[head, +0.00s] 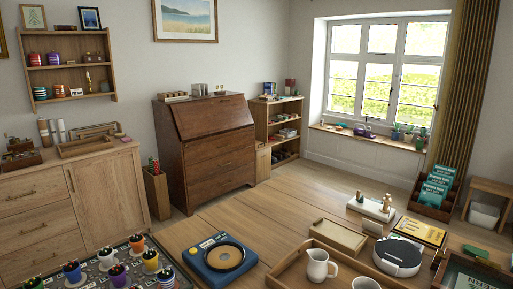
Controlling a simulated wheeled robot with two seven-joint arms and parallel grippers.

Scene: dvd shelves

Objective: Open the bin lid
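I cannot clearly make out a bin with a lid. A white tub-like container (484,215) sits low at the right edge, under a small wooden stand (492,187); it is small in view, and I cannot tell whether it has a lid. A round white device with a dark top (398,256) lies on the wooden table at the lower right; its top looks shut. A narrow wooden box (157,193) with red and green items stands on the floor left of the bureau, open at the top. Neither of my grippers shows.
A brown bureau (205,150) stands behind. The table's middle is fairly clear.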

